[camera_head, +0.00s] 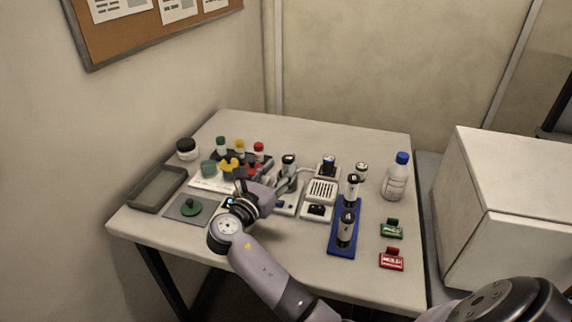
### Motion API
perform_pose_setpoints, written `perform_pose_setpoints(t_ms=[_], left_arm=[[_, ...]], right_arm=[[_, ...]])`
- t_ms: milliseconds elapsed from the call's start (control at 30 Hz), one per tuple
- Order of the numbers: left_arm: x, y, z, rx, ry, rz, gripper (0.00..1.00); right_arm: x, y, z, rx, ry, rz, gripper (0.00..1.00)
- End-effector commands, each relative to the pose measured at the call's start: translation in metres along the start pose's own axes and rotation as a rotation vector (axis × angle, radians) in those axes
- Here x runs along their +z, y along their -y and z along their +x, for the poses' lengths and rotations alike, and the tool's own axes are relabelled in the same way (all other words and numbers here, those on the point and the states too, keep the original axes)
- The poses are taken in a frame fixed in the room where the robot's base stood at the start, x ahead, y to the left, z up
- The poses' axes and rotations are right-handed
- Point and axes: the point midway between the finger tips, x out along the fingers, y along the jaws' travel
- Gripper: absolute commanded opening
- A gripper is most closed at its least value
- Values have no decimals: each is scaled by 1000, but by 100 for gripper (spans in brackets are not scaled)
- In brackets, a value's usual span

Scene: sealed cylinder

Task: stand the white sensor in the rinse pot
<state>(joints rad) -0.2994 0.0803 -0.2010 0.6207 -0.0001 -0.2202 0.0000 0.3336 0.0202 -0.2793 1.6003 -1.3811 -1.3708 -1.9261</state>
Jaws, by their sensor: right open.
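A blue rack (342,242) with dark bottles, a blue-capped bottle (396,178), and green (391,229) and red (391,259) labelled blocks stand on the right. An empty grey tray (157,188) is at the left. A white box (505,205) stands beside the table.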

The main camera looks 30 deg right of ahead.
Motion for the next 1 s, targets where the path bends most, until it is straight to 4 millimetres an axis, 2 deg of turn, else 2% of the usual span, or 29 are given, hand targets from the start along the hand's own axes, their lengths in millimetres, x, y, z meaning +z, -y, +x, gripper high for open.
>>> perform_pose_setpoints(t_ms=[33, 200, 400, 1000], left_arm=[[0, 0, 3, 0, 0, 0, 65], [1, 0, 7, 0, 0, -1, 65], [1, 0, 9, 0, 1, -1, 65], [1, 0, 8, 0, 1, -2, 65]], right_arm=[[-2, 0, -12, 2, -4, 2, 45], [-1, 0, -46, 0, -2, 2, 45], [-1, 0, -67, -1, -1, 2, 45], [2, 0, -71, -2, 0, 1, 45]])
